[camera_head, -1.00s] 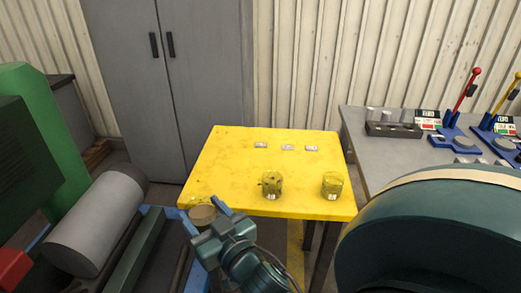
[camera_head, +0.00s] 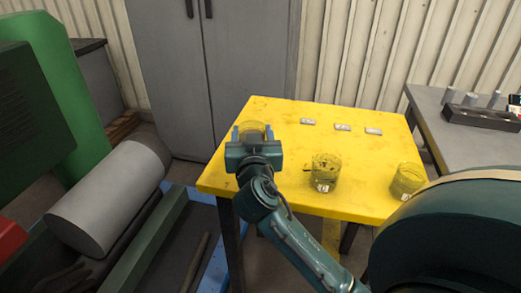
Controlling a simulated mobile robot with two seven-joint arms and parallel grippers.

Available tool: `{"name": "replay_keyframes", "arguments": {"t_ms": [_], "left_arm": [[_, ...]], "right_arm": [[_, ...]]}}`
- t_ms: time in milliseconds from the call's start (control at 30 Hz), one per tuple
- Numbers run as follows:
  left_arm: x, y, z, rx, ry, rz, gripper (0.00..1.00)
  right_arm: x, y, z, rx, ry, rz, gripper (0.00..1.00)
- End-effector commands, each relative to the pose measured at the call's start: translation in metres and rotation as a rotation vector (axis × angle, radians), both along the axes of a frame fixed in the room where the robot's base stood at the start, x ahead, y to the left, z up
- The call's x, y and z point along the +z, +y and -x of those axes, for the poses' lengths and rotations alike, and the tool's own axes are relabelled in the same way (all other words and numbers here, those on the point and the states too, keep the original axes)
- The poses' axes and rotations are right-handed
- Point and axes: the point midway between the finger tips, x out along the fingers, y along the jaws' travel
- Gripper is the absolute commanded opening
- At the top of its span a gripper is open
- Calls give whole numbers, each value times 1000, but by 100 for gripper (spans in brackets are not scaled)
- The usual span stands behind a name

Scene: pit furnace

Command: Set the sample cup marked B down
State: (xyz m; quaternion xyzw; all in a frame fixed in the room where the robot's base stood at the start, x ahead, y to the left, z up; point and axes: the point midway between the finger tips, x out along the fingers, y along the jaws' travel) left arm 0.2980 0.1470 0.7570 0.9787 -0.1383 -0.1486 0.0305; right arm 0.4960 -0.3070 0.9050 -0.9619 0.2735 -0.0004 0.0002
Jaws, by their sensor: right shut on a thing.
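My right gripper (camera_head: 253,132) is shut on a clear sample cup (camera_head: 252,127), with one blue finger on each side of it. The cup is over the left part of the yellow table (camera_head: 285,197); I cannot tell whether its base touches the top. The gripper hides its lower part, and I see no letter on it. Two more clear cups stand upright on the table, the middle cup (camera_head: 325,174) and the right cup (camera_head: 406,181). Their white labels are too small to read. My left gripper is not in view.
Three small white tags (camera_head: 343,127) lie in a row on the table behind the cups. A grey bench (camera_head: 425,104) with a dark block (camera_head: 483,117) stands at the right. A grey cylinder (camera_head: 105,200) and green machine (camera_head: 50,95) are at the left.

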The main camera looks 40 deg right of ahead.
Motion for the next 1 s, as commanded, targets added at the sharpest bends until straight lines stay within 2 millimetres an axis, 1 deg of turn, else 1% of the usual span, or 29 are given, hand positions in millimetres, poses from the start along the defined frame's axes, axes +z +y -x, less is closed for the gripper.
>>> {"name": "replay_keyframes", "arguments": {"t_ms": [33, 200, 300, 567, 733, 767, 1000], "left_arm": [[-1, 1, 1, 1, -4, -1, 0], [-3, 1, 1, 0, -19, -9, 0], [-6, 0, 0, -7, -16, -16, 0], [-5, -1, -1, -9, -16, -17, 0], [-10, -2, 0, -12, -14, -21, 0], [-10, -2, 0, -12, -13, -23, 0], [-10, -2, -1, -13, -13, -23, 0]], "right_arm": [[-8, 0, 0, 0, 2, 3, 34], [-38, 0, 0, 1, 3, 4, 34], [-47, 0, 0, 1, 2, 3, 34], [-48, 0, 0, 2, -1, 1, 34], [-52, 0, 0, 2, -1, 1, 34], [-51, 0, 0, 2, 1, 0, 58], [-51, 0, 0, 2, 1, 0, 78]]}}
